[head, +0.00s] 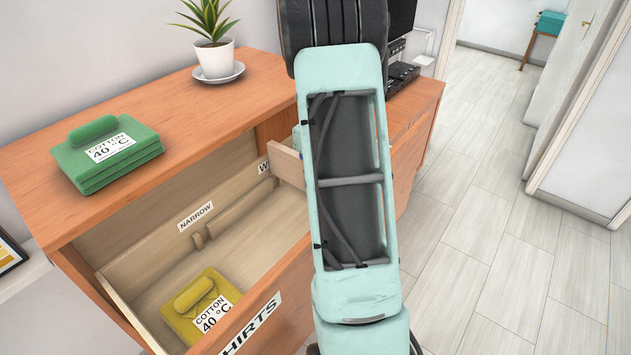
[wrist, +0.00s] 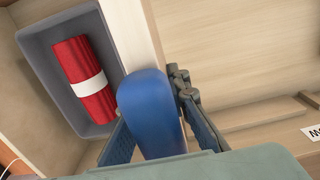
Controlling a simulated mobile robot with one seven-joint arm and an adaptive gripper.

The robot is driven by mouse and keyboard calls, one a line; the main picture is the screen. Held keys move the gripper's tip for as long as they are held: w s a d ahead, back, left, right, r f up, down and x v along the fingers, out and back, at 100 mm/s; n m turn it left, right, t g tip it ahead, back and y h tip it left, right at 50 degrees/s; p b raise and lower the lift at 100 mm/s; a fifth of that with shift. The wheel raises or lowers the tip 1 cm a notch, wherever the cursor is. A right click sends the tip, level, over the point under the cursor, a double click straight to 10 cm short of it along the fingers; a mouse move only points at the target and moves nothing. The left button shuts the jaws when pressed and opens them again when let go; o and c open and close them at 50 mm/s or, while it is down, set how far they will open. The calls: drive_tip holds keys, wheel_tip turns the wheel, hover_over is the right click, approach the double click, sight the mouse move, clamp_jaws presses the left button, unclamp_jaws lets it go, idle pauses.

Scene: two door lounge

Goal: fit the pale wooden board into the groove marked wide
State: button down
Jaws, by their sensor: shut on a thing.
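The pale wooden board (head: 286,162) shows in the head view as a short piece just left of my arm, over the far part of the open drawer. In the wrist view its pale edge (wrist: 137,30) runs up from a rounded blue handle (wrist: 145,105). My gripper (wrist: 152,112) has one finger on each side of this handle and is shut on it; the head view hides the gripper behind my arm. A label starting with W (head: 263,167), partly hidden, is on the drawer's back wall, and part of a label (wrist: 314,132) shows in the wrist view. The groove there is mostly hidden.
The open drawer (head: 120,290) has a NARROW label (head: 195,215) and a yellow COTTON stack (head: 200,308). A green stack (head: 105,155) and potted plant (head: 213,45) stand on the cabinet top (head: 140,110). A grey tray (wrist: 40,50) holds a red bundle (wrist: 82,78).

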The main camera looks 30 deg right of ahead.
drive_tip(key=shift+f+b, duration=2.5)
drive_tip(key=shift+f, duration=0.85)
drive_tip(key=c, duration=1.8)
unclamp_jaws()
drive_tip(key=shift+o, duration=0.2)
drive_tip(key=shift+r, duration=0.15)
wheel_tip(320, 180, up, 12)
drive_tip(key=shift+f, duration=0.1)
